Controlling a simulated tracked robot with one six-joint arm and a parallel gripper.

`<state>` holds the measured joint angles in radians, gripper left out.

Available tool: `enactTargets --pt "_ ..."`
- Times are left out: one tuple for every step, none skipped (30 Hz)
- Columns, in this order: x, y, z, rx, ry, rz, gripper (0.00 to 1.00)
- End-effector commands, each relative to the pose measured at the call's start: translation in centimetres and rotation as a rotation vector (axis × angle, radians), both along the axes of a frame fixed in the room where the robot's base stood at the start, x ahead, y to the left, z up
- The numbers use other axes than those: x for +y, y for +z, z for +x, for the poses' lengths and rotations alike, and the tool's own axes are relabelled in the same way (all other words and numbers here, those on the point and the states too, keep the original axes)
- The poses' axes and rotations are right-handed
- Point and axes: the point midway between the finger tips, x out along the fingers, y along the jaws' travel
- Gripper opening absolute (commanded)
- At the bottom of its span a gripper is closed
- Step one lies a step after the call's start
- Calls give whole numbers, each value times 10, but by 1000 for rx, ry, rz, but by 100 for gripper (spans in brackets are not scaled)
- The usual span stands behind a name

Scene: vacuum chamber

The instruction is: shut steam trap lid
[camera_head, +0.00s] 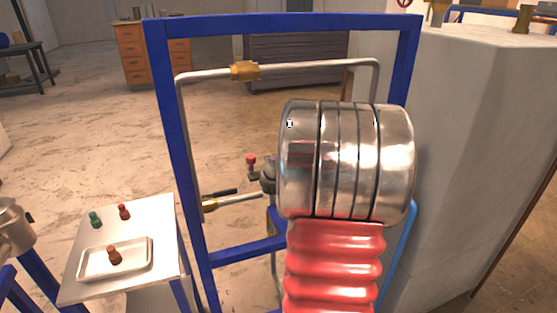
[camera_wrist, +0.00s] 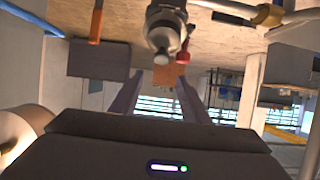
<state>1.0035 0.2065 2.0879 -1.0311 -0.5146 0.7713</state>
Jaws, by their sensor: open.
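The steam trap shows in the head view as a grey metal body (camera_head: 268,174) on the pipework, partly hidden behind my arm. It also shows at the top of the wrist view as a grey rounded fitting (camera_wrist: 166,28) with a small pale knob (camera_wrist: 161,59). I cannot clearly tell its lid or how far that stands open. My gripper (camera_wrist: 162,78) is open and empty in the wrist view, its two dark fingers pointing toward the fitting with a gap before it. In the head view my arm hides the gripper.
A blue frame (camera_head: 172,130) surrounds the pipes, with a red-topped valve (camera_head: 251,163) beside the trap. A pale concrete block (camera_head: 465,130) stands close at right. A small metal table (camera_head: 152,215) at left holds a tray (camera_head: 138,262) and several knobs.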

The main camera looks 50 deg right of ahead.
Motion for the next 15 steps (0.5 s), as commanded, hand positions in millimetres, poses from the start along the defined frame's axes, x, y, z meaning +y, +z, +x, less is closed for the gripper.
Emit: enactTargets --pt "3 3 -6 0 -1 -2 42" --pt "5 4 -9 0 -2 -1 42" --pt "7 7 -13 0 -2 -1 42" --pt "9 8 -16 0 -2 -1 42" --pt "11 9 -19 1 -1 -1 42" --pt "13 11 -23 0 -1 -2 42" --pt "15 13 -27 0 -2 -1 42" --pt "16 14 -30 0 -2 -1 42" --pt "19 16 -34 0 -2 -1 42" --pt "20 18 -36 -1 -2 -2 42" --pt "22 19 -39 0 -1 -2 42" --pt "24 20 -42 1 -1 -1 42" --pt "25 21 -44 0 -1 0 42" --pt "26 22 -46 -1 -1 -1 42" --pt "28 23 -49 0 -1 0 42"
